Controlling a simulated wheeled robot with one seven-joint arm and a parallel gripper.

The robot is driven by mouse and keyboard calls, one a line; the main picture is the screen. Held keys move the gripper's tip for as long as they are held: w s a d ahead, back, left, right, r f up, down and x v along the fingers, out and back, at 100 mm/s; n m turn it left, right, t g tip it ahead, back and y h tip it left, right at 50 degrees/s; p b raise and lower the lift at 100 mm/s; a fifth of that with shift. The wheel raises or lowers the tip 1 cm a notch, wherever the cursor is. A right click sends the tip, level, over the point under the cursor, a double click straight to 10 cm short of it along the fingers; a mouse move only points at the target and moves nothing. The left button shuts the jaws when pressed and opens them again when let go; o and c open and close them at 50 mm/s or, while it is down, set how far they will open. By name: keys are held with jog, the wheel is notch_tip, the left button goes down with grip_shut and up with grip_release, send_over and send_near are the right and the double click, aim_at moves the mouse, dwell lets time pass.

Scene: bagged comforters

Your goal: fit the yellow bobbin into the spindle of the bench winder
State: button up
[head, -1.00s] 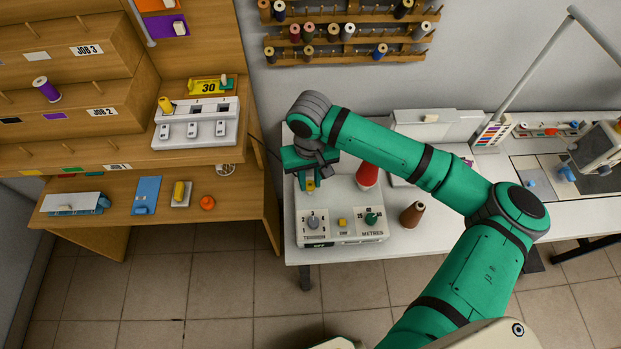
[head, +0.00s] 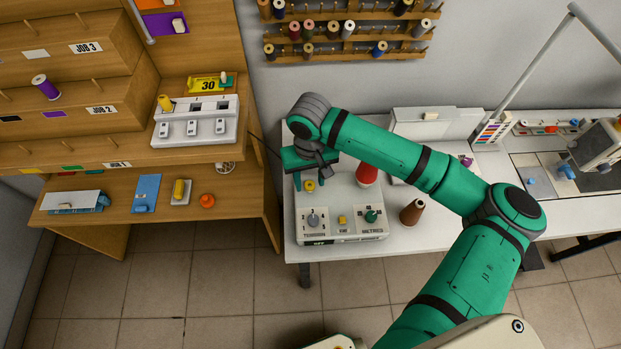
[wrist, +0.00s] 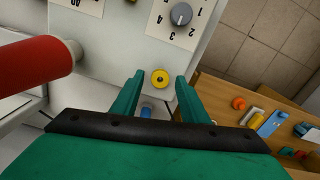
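The bench winder (head: 340,208) is a white box with two dials on its sloped front. The yellow bobbin (head: 309,186) sits at the left of its top, round face up; the wrist view also shows the bobbin (wrist: 160,79) with a dark centre. The spindle is hidden by the bobbin, so I cannot tell how fully it is seated. My gripper (head: 311,178) is over the winder top. In the wrist view my gripper (wrist: 158,84) is open, one finger on each side of the bobbin, with a clear gap to both.
A wooden bench (head: 180,225) with small parts is at left.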

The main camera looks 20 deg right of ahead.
jog(key=shift+r, duration=0.15)
notch_tip(320, 180, up, 13)
dwell(0.4)
dwell(0.5)
